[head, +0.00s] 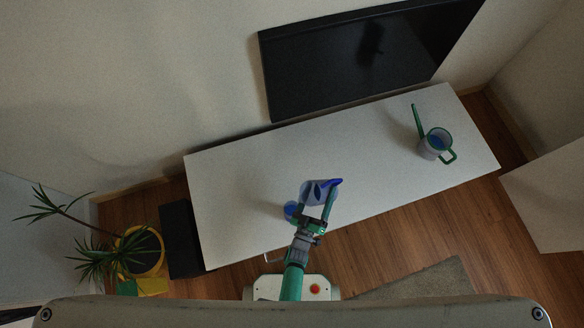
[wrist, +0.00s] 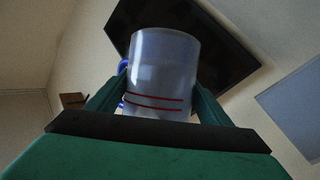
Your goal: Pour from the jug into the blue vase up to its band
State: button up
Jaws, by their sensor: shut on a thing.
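My gripper (head: 312,215) is shut on a pale, see-through jug (head: 318,192) with blue parts, over the front part of the white table. In the wrist view the jug (wrist: 162,70) stands between my two green fingers (wrist: 160,105). Two red lines run round its lower part, and a blue loop shows at its left. A small round blue thing, which looks like the blue vase (head: 291,210), is just left of my gripper and partly hidden. I cannot tell its band or its fill level.
A clear can (head: 437,145) with green handle and spout and blue contents stands at the right of the white table (head: 240,180). The tabletop between is clear. A dark screen (head: 350,60) is behind the table. A yellow-potted plant (head: 145,250) stands on the floor at left.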

jog(key=shift+w+d+f+m+g, duration=0.1)
jog(key=shift+d+f+m+g, duration=0.05)
jog(key=shift+f+m+g, duration=0.2)
jog(key=shift+w+d+f+m+g, duration=0.25)
jog(key=shift+d+f+m+g, duration=0.35)
jog(key=shift+d+m+g, duration=0.05)
notch_tip(320, 180, down, 10)
jog(key=w+d+m+g+y, duration=0.1)
jog(key=d+m+g+y, duration=0.1)
jog(key=m+g, duration=0.1)
jog(key=shift+w+d+r+y+b, duration=0.15)
jog(key=shift+d+y+b, duration=0.15)
jog(key=shift+y+b, duration=0.1)
jog(key=shift+r, duration=2.45)
